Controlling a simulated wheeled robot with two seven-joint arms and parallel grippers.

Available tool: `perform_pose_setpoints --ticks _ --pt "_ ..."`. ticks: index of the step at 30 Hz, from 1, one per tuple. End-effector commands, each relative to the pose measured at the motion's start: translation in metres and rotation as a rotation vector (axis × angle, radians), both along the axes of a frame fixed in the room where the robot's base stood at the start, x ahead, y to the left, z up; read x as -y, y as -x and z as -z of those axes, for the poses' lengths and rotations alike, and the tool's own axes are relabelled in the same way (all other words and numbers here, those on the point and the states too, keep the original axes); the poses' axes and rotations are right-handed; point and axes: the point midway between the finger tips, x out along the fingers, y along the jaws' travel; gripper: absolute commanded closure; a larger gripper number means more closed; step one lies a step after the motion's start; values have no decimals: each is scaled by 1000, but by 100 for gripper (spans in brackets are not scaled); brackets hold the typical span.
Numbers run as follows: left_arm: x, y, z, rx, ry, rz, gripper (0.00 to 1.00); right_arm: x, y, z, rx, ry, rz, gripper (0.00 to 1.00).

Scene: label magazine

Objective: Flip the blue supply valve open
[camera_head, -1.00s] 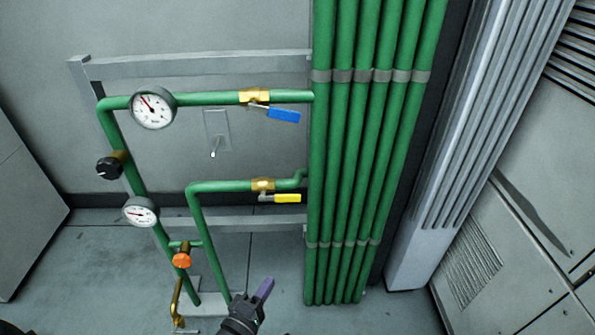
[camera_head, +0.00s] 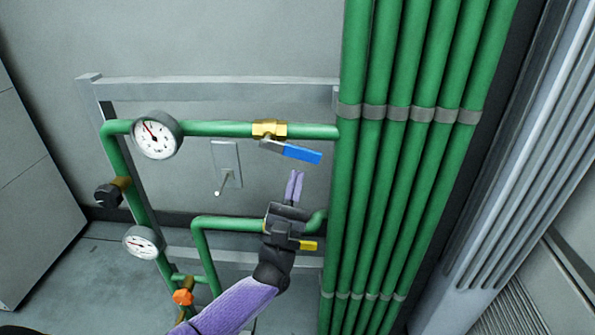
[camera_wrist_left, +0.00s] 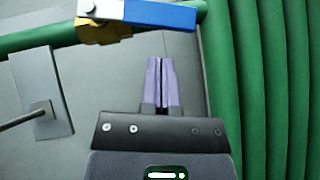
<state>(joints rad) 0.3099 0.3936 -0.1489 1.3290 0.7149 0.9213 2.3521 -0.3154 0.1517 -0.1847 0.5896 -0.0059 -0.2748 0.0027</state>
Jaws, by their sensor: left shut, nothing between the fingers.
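The blue supply valve handle (camera_head: 300,153) sits on a brass valve body (camera_head: 269,129) on the upper green pipe. The handle points right and slightly down, roughly along the pipe. In the left wrist view the blue handle (camera_wrist_left: 160,14) crosses the top, with the brass body (camera_wrist_left: 103,30) behind its left end. My left gripper (camera_head: 294,186) is shut and empty, just below the handle and apart from it, fingers pointing up. Its fingertips also show in the left wrist view (camera_wrist_left: 161,66), below the handle. My right gripper is not in view.
Several vertical green pipes (camera_head: 400,180) stand close on the right. A wall switch plate with a lever (camera_head: 226,165) is to the left. Two gauges (camera_head: 156,137) are further left.

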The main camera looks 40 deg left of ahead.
Motion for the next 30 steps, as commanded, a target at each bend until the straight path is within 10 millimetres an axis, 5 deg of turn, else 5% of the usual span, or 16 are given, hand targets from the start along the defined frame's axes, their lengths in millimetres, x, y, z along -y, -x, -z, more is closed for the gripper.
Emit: perform_pose_setpoints --ticks 5,16,21,30 --pt "4 -2 -19 1 -1 0 100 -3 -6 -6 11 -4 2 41" --pt "5 -3 -19 4 8 0 100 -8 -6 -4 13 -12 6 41" --pt "15 -9 -26 122 204 2 100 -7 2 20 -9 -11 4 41" --pt "16 -9 -38 158 258 0 100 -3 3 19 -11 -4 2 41"
